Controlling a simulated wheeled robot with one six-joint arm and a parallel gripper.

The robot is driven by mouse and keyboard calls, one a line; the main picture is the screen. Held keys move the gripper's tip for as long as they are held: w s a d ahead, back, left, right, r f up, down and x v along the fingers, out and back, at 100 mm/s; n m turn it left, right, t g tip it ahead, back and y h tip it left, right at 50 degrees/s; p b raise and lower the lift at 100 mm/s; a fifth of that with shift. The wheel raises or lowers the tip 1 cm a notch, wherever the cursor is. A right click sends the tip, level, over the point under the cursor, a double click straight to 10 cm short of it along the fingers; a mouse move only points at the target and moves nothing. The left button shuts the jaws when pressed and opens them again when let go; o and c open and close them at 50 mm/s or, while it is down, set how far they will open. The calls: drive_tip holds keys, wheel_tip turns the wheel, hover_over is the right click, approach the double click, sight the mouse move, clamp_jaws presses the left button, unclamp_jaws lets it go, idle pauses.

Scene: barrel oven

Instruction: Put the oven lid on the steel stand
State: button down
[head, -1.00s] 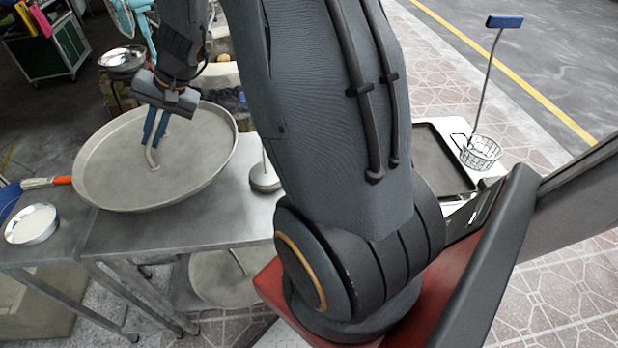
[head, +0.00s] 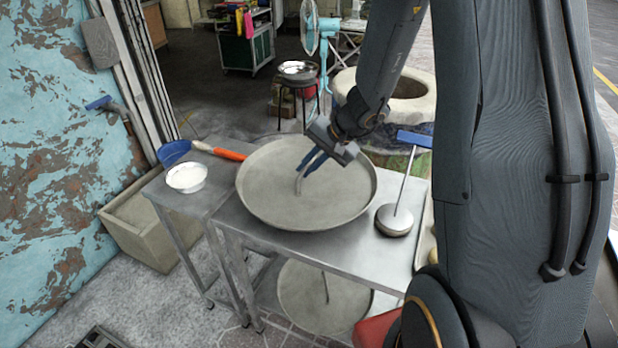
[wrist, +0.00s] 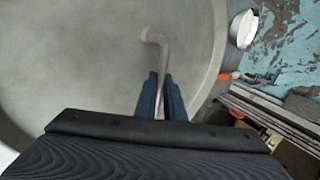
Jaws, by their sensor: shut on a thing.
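The oven lid (head: 330,205) is a wide round grey disc with a raised rim and a bent handle (head: 299,184) in its middle. The wrist view shows the lid (wrist: 75,65) filling the left and the fingers (wrist: 161,95) around the handle.
A blue-handled tool with a round steel head (head: 394,221) stands right of the lid. The open barrel oven (head: 425,88) stands behind.

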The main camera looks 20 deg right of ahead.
sight(306, 178)
drive_tip(key=shift+f, duration=1.95)
drive_tip(key=shift+f, duration=0.15)
drive_tip(key=c, duration=1.9)
unclamp_jaws()
drive_tip(key=shift+o, duration=0.3)
